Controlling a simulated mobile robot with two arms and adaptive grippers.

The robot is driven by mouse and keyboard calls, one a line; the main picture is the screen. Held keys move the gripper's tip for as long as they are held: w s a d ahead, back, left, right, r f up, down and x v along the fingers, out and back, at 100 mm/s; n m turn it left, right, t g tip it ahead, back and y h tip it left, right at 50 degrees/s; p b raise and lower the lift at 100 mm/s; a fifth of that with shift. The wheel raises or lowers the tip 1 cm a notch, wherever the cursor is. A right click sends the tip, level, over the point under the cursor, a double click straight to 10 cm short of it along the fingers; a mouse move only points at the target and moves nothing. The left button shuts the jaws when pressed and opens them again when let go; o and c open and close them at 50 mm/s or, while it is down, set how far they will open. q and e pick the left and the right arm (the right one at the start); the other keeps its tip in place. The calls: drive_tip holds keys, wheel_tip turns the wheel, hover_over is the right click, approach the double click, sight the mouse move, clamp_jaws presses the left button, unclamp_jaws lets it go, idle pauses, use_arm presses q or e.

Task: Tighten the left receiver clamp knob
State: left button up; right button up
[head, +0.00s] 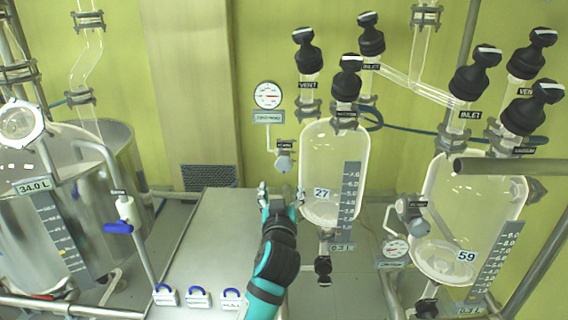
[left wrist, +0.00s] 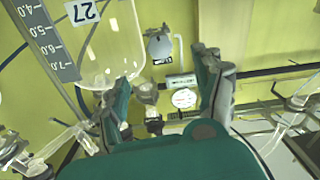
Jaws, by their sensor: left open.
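The left receiver (head: 319,165) is the clear glass vessel labelled 27, in the middle of the head view. In the left wrist view the receiver (left wrist: 110,50) shows upside down at upper left. A grey clamp (head: 309,107) sits at its vent neck. Fittings at the neck (left wrist: 148,92) show between the fingers in the wrist view. I cannot make out which part is the clamp knob. My left gripper (head: 281,194) is open and empty, just left of the receiver's lower part. In the wrist view the gripper (left wrist: 165,70) has its fingers wide apart. My right gripper is not in view.
A second receiver (head: 465,225), labelled 59, stands at right. A steel tank (head: 35,225) is at left. Black caps (head: 371,41) rise above the receivers.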

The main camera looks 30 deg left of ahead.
sight(284, 167)
use_arm(q)
drive_tip(key=p+x, duration=0.2)
drive_tip(key=x, duration=1.1)
drive_tip(key=shift+w+a+p, duration=0.15)
drive_tip(key=shift+w+p, duration=0.15)
drive_tip(key=shift+w, duration=0.05)
drive_tip(key=shift+c, duration=0.2)
drive_tip(key=shift+f, duration=0.1)
drive_tip(key=c, duration=1.2)
